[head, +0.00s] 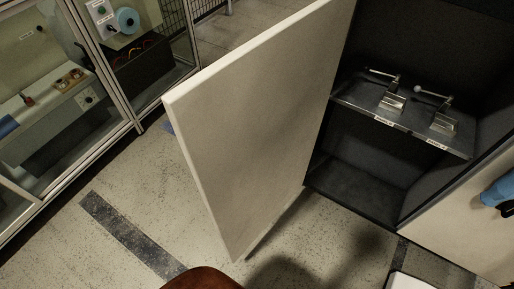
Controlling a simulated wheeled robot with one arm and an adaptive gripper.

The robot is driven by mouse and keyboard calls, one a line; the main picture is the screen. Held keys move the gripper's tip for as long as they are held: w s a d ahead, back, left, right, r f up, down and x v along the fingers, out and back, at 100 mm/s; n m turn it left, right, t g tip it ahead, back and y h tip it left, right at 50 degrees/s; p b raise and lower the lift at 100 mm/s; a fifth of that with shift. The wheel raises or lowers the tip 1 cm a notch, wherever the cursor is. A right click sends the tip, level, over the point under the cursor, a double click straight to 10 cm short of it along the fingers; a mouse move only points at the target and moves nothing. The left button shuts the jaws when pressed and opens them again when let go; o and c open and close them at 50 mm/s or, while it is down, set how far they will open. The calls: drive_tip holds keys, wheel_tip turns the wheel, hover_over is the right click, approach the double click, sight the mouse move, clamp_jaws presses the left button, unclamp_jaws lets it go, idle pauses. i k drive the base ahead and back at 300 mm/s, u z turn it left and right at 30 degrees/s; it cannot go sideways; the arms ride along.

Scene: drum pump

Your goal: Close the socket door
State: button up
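A large cream door panel (255,120) stands wide open in the middle of the head view. Its right edge meets a dark cabinet (365,180), and its free edge points to the left, out over the floor. The cabinet's inside is open to view. A metal shelf (350,92) in it bears two metal devices with levers, one on the left (392,101) and one on the right (442,122). Small labels on the shelf front are too small to read. No handle shows on the door face. My gripper is not in view.
A glass-fronted case (70,100) stands at the left. Speckled floor with a dark stripe (130,235) lies between it and the door. A closed cream panel (465,220) with a blue object (498,190) is at the right. A reddish-brown rounded thing (203,279) shows at the bottom edge.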

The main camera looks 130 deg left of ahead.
sight(246, 126)
drive_tip(key=k, duration=1.5)
drive_tip(key=u, duration=3.5)
drive_tip(key=k, duration=1.1)
drive_tip(key=u, duration=0.55)
drive_tip(key=i, duration=0.65)
drive_tip(key=u, duration=0.3)
